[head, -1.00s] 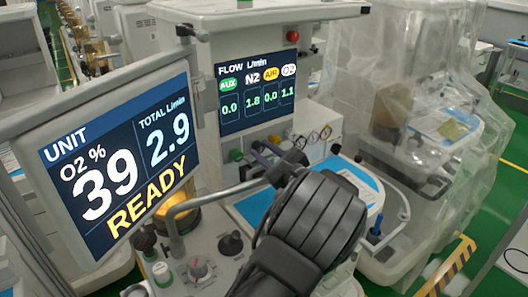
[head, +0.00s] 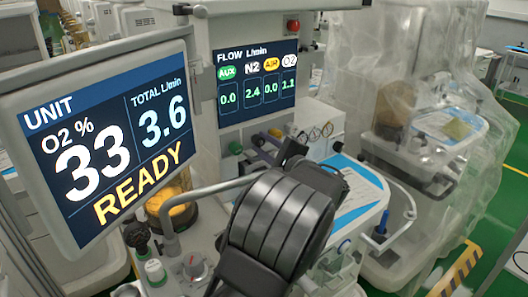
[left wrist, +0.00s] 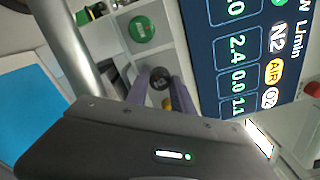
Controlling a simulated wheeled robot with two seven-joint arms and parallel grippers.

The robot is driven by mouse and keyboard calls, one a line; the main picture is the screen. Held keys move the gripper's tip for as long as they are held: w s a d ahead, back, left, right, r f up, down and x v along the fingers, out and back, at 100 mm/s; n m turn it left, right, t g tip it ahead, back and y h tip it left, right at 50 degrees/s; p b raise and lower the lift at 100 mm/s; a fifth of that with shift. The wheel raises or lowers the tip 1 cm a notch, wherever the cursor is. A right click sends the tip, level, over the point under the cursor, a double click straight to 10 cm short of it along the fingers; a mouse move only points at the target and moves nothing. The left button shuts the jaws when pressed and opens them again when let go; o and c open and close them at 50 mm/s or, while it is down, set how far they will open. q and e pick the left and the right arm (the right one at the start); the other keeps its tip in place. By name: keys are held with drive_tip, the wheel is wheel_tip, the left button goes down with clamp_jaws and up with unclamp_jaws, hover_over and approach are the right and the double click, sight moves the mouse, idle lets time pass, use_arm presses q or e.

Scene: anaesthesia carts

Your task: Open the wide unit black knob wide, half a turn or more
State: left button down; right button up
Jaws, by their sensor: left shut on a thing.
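The wide unit's black knob (left wrist: 160,76) is in the middle of the left wrist view, between the two purple-grey fingers of my left gripper (left wrist: 160,85). The gripper is shut on it. In the head view my left gripper (head: 262,146) reaches the knob row below the flow display (head: 257,88), and my dark wrist hides much of it; I cannot make out the black knob there. The flow display reads AUX 0.0, N2 2.4, AIR 0.0, O2 1.1. The unit screen (head: 105,150) reads O2 33 %, total 3.6 L/min, READY. My right gripper is not in view.
A green knob (left wrist: 141,29) is beside the black one, and a yellow knob (left wrist: 167,103) is partly hidden at the fingers. A grey bent rail (head: 205,190) runs close to my left wrist. Small gauges (head: 318,131) are to the right. A plastic-covered machine (head: 410,110) stands farther right.

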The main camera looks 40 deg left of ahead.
use_arm(q)
drive_tip(key=shift+n, duration=0.3)
drive_tip(key=c, duration=1.1)
unclamp_jaws()
